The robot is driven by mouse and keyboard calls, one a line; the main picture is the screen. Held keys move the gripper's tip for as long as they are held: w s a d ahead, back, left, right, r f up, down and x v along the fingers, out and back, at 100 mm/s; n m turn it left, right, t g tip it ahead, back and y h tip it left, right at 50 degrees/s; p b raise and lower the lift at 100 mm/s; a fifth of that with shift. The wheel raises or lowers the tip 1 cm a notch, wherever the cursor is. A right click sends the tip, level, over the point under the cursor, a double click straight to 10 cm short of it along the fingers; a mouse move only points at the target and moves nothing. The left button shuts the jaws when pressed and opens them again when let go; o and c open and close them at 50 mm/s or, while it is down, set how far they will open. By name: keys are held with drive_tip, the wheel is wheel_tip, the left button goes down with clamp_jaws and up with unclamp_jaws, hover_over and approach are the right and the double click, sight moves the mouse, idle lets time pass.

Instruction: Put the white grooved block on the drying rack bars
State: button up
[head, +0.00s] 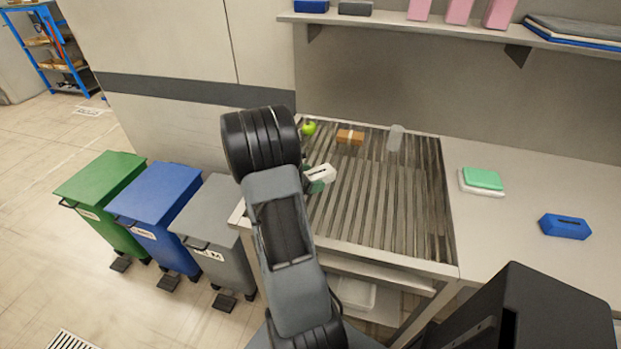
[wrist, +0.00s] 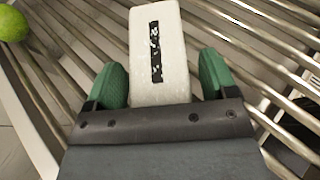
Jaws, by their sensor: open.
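The white grooved block (wrist: 172,60) has a dark slot along its top. In the wrist view it lies on the metal bars of the drying rack (wrist: 255,50), with its near end between my gripper's green fingertips (wrist: 163,85). Gaps show between the block and both fingers. In the head view the block (head: 321,172) sits on the left part of the rack (head: 370,200), beside my gripper (head: 312,182), which is partly hidden behind my arm. My gripper is open.
A green sponge-like block (head: 482,179) and a blue block (head: 565,226) lie on the right counter (head: 520,210). Bins stand left; a shelf (head: 450,28) hangs above.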

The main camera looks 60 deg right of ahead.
drive_tip(key=shift+r, duration=0.25)
drive_tip(key=v, duration=1.2)
drive_tip(key=shift+w+f, duration=0.1)
drive_tip(key=shift+f, duration=0.05)
drive_tip(key=s+a+r+m+t+y, duration=0.2)
drive_tip(key=a+m+t+y, duration=0.2)
drive_tip(key=a, duration=1)
drive_tip(key=s+a+r+m+t+y, duration=0.2)
drive_tip(key=a+m+t+y, duration=0.3)
drive_tip(key=a, duration=0.9)
drive_tip(key=m+y, duration=0.3)
drive_tip(key=shift+s+r+m, duration=0.2)
drive_tip(key=shift+r+m, duration=0.1)
wheel_tip(320, 180, up, 3)
drive_tip(key=shift+d+f+t+p, duration=0.15)
drive_tip(key=shift+t+p, duration=0.15)
drive_tip(key=shift+p, duration=0.9)
